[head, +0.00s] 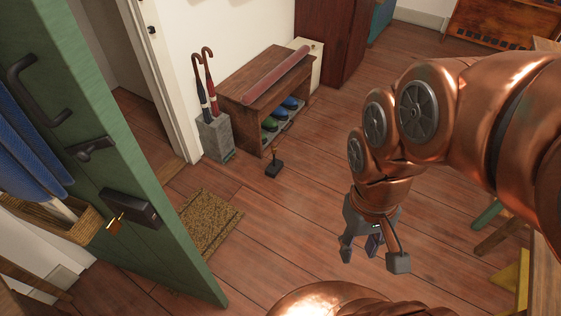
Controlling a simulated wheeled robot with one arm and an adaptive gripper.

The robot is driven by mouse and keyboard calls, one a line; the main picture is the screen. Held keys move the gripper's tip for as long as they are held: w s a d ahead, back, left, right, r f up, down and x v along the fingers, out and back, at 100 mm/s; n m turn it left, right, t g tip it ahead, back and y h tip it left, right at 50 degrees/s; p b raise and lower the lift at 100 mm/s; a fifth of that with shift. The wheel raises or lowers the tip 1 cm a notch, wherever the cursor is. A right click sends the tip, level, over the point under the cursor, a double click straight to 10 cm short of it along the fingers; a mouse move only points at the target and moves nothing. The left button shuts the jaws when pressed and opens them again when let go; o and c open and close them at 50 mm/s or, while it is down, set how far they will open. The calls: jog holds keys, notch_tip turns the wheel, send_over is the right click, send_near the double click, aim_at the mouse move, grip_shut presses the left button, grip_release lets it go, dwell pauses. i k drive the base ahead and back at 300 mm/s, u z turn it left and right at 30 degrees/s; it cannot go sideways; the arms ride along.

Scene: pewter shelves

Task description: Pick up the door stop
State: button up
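A small dark block with an upright brown handle (273,168) stands on the wooden floor in front of the shoe bench; it looks like the door stop. My gripper (372,256) hangs to the right of it and nearer to me, pointing down, with its two fingers spread. A small dark bluish part shows between the fingers; I cannot tell whether it belongs to the gripper. The gripper is well apart from the door stop and does not touch it.
A green door (150,190) stands open at left, beside a doormat (212,222). A grey umbrella stand (214,138) and a wooden shoe bench (240,90) are behind the door stop. A yellow piece (512,286) and wooden legs are at right. The middle floor is clear.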

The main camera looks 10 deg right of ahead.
aim_at(275, 167)
jog(key=z, duration=0.95)
jog(key=i, duration=1.25)
jog(key=u, duration=2.6)
